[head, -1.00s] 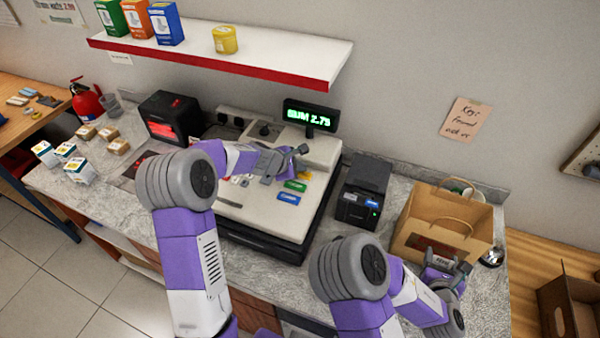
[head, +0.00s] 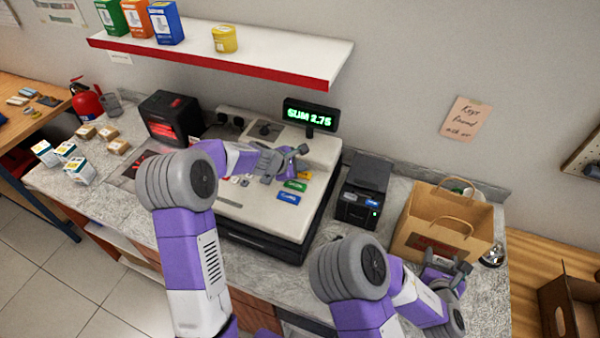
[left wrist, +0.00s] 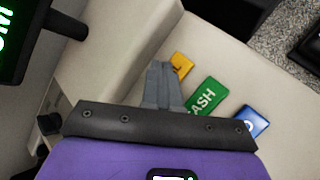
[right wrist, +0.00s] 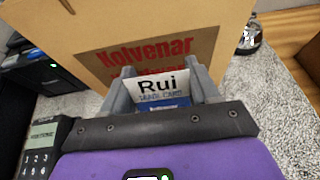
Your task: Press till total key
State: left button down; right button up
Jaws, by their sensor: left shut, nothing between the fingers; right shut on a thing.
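The till (head: 262,212) stands on the counter, and its display (head: 311,116) reads SUM with an amount that looks like 2.75. An orange key (left wrist: 181,65), a green key marked CASH (left wrist: 201,96) and a blue key (left wrist: 250,122) show in the left wrist view. I cannot read a total label. My left gripper (head: 297,153) is shut and empty over the till top, its tips close beside the orange key; contact is unclear. My right gripper (right wrist: 165,85) is shut on a white and blue card (right wrist: 160,88) reading "Rui", in front of the paper bag (right wrist: 150,40).
A black printer-like device (head: 362,195) stands right of the till. A scanner with a red glow (head: 168,120) and small boxes (head: 80,170) are to its left. A shelf (head: 220,50) hangs above. A silver bell (head: 493,255) sits beside the bag.

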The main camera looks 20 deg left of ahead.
pick_arm(q)
jog(key=shift+f, duration=0.4)
jog(key=shift+b, duration=0.35)
jog(key=shift+r+p, duration=0.5)
notch_tip(320, 180, up, 6)
jog(key=p, duration=0.5)
dwell(1.0)
